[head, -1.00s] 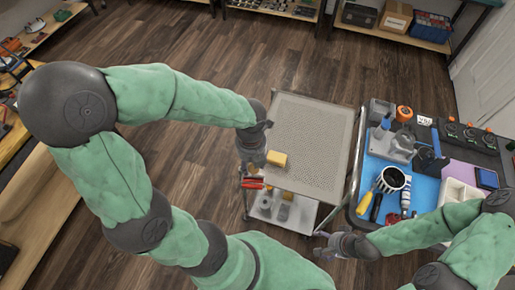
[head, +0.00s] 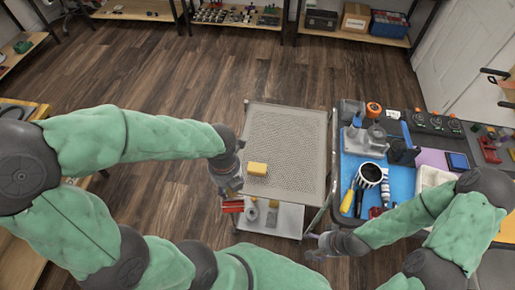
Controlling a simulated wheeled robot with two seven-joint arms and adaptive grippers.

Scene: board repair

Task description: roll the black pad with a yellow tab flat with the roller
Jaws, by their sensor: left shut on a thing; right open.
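My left gripper (head: 232,184) is at the left edge of the perforated cart top (head: 290,135). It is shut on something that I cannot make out. A yellow block (head: 258,169) lies on the cart top just right of this gripper. My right gripper (head: 318,246) is open and empty, low in front of the gap between the cart and the blue-matted tool table (head: 349,176). I cannot pick out the black pad with a yellow tab or the roller for certain. A blue-handled tool with a dark lower part (head: 405,150) stands on the tool table.
The tool table holds a dark cup (head: 370,174), a yellow-handled tool (head: 347,201), a white tray (head: 432,178) and a dark blue pad (head: 458,161). Red items (head: 232,206) show by the cart's lower shelf. Most of the cart top is clear. Open wooden floor lies behind it.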

